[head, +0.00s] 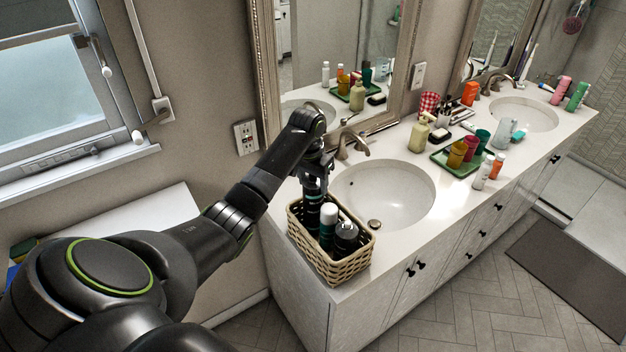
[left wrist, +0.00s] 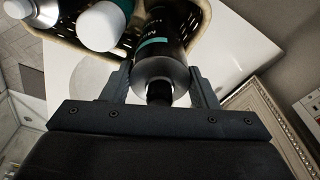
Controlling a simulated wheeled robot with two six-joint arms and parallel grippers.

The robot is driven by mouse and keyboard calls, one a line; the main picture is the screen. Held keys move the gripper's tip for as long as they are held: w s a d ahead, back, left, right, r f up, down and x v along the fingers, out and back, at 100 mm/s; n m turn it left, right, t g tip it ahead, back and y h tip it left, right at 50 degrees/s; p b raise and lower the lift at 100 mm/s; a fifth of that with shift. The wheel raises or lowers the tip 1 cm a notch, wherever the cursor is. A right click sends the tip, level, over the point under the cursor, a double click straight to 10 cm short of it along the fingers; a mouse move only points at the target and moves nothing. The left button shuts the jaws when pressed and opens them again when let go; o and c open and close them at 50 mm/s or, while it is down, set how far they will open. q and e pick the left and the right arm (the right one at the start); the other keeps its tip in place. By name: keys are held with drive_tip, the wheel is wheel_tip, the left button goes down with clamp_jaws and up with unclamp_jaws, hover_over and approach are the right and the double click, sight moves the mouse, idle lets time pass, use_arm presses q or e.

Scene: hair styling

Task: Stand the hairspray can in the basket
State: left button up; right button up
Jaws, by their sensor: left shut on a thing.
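The wicker basket (head: 347,271) stands on the near left end of the counter, and part of it shows in the left wrist view (left wrist: 204,18). My left gripper (head: 315,181) points down over its back left part. It is shut on a dark can with a teal band (head: 311,214), which seems to be the hairspray can. The can also shows between the fingers in the left wrist view (left wrist: 162,68). It looks upright, with its lower part inside the basket; whether its base touches the floor is hidden. My right gripper is not in view.
A white-capped teal bottle (head: 328,219) and a dark, grey-topped container (head: 346,235) stand in the basket beside the can. The sink (head: 388,192) and faucet (head: 350,143) lie to the right. A green tray (head: 447,159) with cups is farther along. The mirror frame (head: 268,85) rises behind.

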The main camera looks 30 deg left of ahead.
use_arm(q)
drive_tip(key=shift+f, duration=0.1)
drive_tip(key=o, duration=1.7)
drive_tip(key=shift+f, duration=0.1)
drive_tip(key=shift+r+p, duration=0.65)
drive_tip(key=shift+r, duration=4.4)
drive_tip(key=shift+s+f, duration=0.1)
